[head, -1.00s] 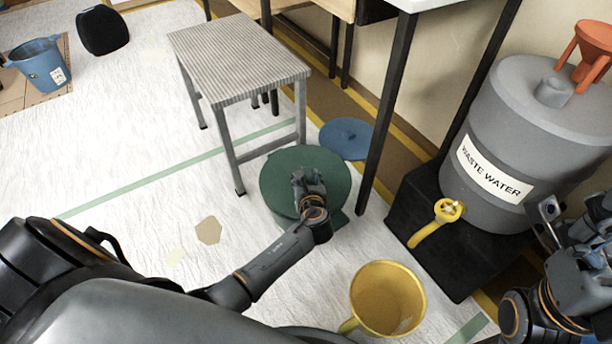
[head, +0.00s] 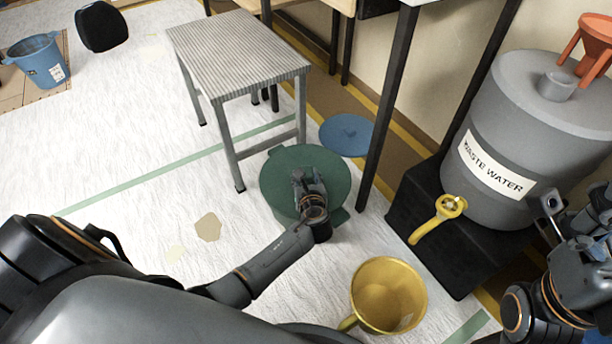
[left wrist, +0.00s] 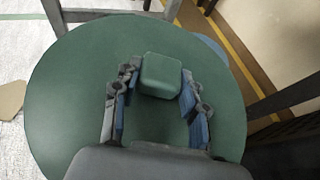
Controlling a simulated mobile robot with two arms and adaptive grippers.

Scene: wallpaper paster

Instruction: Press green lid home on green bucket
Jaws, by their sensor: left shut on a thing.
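The round green lid (head: 335,180) lies flat over the green bucket on the floor, right of the grey stool. It hides nearly all of the bucket; only small green parts, such as the lug (head: 340,216), show past its rim. In the left wrist view the lid (left wrist: 75,100) fills the middle, with its square green knob (left wrist: 162,75). My left gripper (head: 305,178) is above the lid, shut on the knob, with one finger on each side. Whether the rim is seated all round is hidden. My right gripper (head: 552,205) is partly in view at the right edge, its jaws unclear.
A striped-top stool (head: 240,55) stands close behind the bucket. A blue lid (head: 346,134) lies near a dark table leg (head: 385,110). A yellow bucket (head: 385,295) stands in front, and a grey waste water drum (head: 500,150) on a black stand at right.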

